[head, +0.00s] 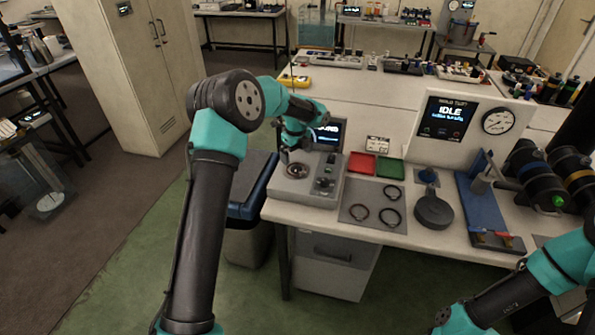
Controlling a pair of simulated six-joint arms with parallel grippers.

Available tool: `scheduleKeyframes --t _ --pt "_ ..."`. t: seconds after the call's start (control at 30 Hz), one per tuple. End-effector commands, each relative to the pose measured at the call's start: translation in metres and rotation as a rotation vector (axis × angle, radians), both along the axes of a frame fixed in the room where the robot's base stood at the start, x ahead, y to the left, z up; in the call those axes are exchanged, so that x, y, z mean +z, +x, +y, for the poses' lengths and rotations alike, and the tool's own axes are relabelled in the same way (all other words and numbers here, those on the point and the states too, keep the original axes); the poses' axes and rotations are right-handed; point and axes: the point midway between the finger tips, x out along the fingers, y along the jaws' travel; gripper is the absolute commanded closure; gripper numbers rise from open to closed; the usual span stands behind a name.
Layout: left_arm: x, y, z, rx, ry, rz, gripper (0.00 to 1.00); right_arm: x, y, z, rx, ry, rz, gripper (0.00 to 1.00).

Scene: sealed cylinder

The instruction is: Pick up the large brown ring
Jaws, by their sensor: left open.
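A grey block-shaped device (282,193) stands at the left end of the white bench. A brownish ring (296,171) sits in a round recess on its top. My left gripper (285,156) is open just above and slightly behind that recess, pointing down; it looks empty, and its fingertips are small and partly unclear. A grey mat (373,205) right of the device carries three dark rings: one at the upper right (392,192), one at the left (359,212) and one at the lower right (390,218). Their colour looks near black. My right gripper is out of view.
A red tray (361,163) and a green tray (390,168) lie behind the mat. A dark round part (433,212) and a blue stand (487,212) are to the right. A small screen (328,132) stands behind the device. The bench's front edge is near.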

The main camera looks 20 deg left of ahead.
Motion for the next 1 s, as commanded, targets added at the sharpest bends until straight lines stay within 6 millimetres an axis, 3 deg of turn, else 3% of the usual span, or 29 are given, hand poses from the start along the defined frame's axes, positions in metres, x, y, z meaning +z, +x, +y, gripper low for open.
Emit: scheduleKeyframes --t 0.17,0.5,1.0 --pt "-0.01 -0.002 0.0 0.0 0.0 0.002 0.0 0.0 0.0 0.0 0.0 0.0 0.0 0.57" --pt "-0.05 -0.004 0.001 0.0 0.0 0.0 0.0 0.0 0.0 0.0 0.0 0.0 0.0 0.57" --pt "-0.052 -0.004 0.001 0.0 0.0 0.0 0.0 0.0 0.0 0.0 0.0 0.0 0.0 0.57"
